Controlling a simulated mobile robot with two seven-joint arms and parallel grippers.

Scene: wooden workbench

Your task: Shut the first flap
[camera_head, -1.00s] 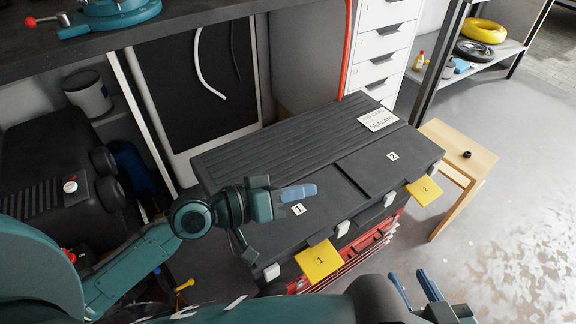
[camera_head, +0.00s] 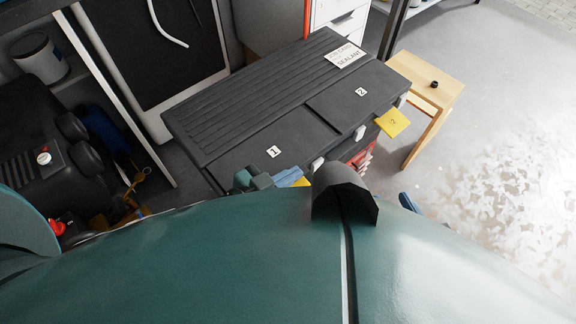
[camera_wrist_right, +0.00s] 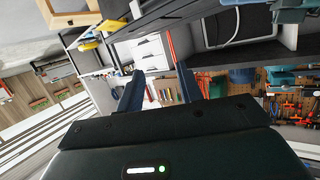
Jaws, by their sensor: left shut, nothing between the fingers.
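The black chest (camera_head: 215,97) has two lid panels. The first flap, marked 1 (camera_head: 250,162), lies flat, about level with the flap marked 2 (camera_head: 345,105). The yellow tab of the first flap (camera_head: 304,182) is mostly hidden behind my own body. My left gripper (camera_head: 291,178) has blue fingers, is shut and empty, and is at the front edge of the first flap; I cannot tell if it touches. My right gripper (camera_head: 408,202) is right of the chest's front, mostly hidden; in the right wrist view it is open and empty (camera_wrist_right: 158,88).
A yellow tab marked 2 (camera_head: 393,122) sticks out at the chest's right front. A small wooden table (camera_head: 425,72) with a black knob stands at the right. Black equipment (camera_head: 40,150) is at the left. Grey floor at the right is open.

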